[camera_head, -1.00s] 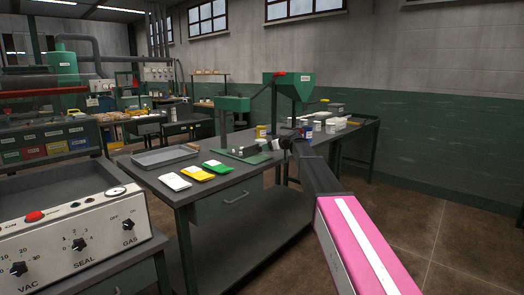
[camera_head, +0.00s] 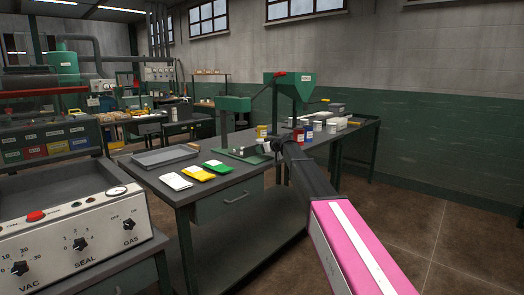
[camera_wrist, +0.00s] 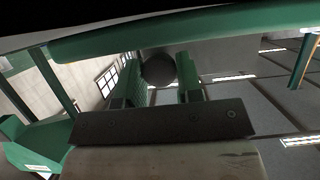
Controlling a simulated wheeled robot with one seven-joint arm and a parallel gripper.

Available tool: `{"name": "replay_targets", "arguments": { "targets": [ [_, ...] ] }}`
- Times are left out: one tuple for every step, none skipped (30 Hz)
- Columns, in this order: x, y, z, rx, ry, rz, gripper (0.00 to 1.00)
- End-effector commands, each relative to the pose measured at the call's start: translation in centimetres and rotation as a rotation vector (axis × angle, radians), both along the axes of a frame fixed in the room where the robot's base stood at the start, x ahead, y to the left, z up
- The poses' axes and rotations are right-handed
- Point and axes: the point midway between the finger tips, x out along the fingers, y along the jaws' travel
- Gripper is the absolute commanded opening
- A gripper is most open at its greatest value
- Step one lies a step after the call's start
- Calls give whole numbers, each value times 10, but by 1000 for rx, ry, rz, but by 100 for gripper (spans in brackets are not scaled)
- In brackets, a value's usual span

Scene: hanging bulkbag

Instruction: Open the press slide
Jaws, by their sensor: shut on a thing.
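The green press (camera_head: 235,112) stands on the dark workbench, with its green base plate (camera_head: 246,155) on the bench top. Small dark and grey parts of the slide sit on that plate, partly hidden by my gripper. My gripper (camera_head: 268,147) is at the right side of the press base in the head view. In the wrist view, a dark round knob (camera_wrist: 158,68) sits between the two fingers of my gripper (camera_wrist: 161,84), which are shut on it. How the knob joins the slide is hidden.
White, yellow and green packets (camera_head: 198,173) and a grey tray (camera_head: 165,156) lie left of the press. A green hopper (camera_head: 290,84) and several jars (camera_head: 308,130) stand behind my arm. A control panel (camera_head: 75,240) is at the front left. The floor at right is clear.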

Motion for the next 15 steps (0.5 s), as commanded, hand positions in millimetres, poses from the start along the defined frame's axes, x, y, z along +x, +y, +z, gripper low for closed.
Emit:
{"name": "replay_targets", "arguments": {
  "targets": [
    [-2, -2, 0, 0, 0, 0, 0],
    [-4, -4, 0, 0, 0, 0, 0],
    [-6, -7, 0, 1, 1, 0, 0],
    [-9, -10, 0, 1, 1, 0, 0],
    [-12, -14, 0, 0, 0, -1, 0],
    [-18, -21, 0, 1, 1, -3, 0],
    [-22, -26, 0, 1, 1, -3, 0],
    [-27, -32, 0, 1, 2, -3, 0],
    [-34, -40, 0, 1, 2, -3, 0],
    [-40, -47, 0, 1, 1, -3, 0],
    [-45, -54, 0, 0, 1, -4, 0],
    [-53, -63, 0, 0, 0, -3, 0],
    [-58, -70, 0, 0, 0, -3, 0],
    [-63, -76, 0, 0, 1, -4, 0],
    [-69, -84, 0, 0, 1, -4, 0]
  ]
}}
